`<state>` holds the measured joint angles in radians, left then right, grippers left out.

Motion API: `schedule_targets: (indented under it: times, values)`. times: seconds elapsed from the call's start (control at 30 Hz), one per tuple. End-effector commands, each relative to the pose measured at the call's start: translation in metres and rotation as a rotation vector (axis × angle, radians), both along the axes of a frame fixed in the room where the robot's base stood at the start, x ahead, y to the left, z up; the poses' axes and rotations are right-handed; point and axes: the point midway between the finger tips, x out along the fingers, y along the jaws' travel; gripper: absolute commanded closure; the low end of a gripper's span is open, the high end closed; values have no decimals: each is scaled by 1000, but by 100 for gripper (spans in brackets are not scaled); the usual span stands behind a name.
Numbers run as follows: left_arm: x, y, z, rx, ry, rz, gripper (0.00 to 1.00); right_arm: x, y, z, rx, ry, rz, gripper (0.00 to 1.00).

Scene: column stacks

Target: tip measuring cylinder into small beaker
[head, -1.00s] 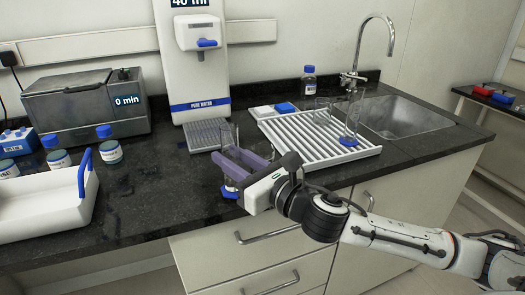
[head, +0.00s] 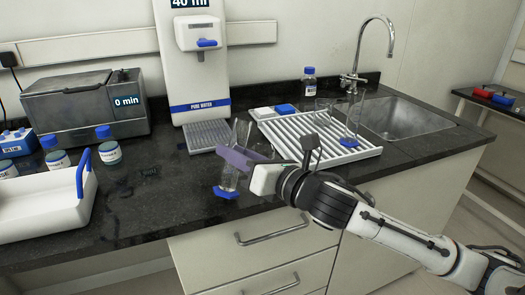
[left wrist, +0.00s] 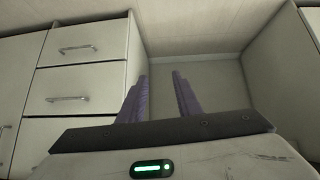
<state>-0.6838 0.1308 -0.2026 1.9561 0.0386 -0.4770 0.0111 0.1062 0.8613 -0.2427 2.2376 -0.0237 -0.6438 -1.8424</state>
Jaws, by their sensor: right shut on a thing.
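My right gripper (head: 245,158) is shut on a clear measuring cylinder (head: 229,179) with a blue base. It holds the cylinder over the counter's front part, leaning slightly with its top to the right. The purple fingers hide the cylinder's middle, and I cannot tell if its base touches the counter. A clear glass beaker (head: 322,111) stands on the white drying rack; I cannot tell whether it is the small one. My left gripper (left wrist: 160,85) shows only in the left wrist view, its purple fingers apart and empty, facing the cabinet fronts.
The white rack (head: 300,140) also holds another blue-based glass piece (head: 350,130). The sink (head: 408,117) is at right. A water dispenser (head: 197,70) stands behind. A white tray (head: 40,215) and blue-capped bottles (head: 109,150) are at left. Counter between tray and cylinder is clear.

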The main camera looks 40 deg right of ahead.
Motion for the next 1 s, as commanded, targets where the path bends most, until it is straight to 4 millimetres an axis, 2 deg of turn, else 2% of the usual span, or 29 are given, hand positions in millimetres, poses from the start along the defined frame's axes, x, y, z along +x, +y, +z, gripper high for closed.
schedule_targets:
  times: [0.37,0.83,1.0]
  values:
    - [4,-5,-3,-6,-14,-7,69,3,-11,-7,230,65,-1,100]
    - [3,-8,-15,-3,-5,-13,69,1,-4,-20,513,147,1,100]
    - [4,-8,-5,-6,-10,-13,69,1,-2,-11,614,175,1,100]
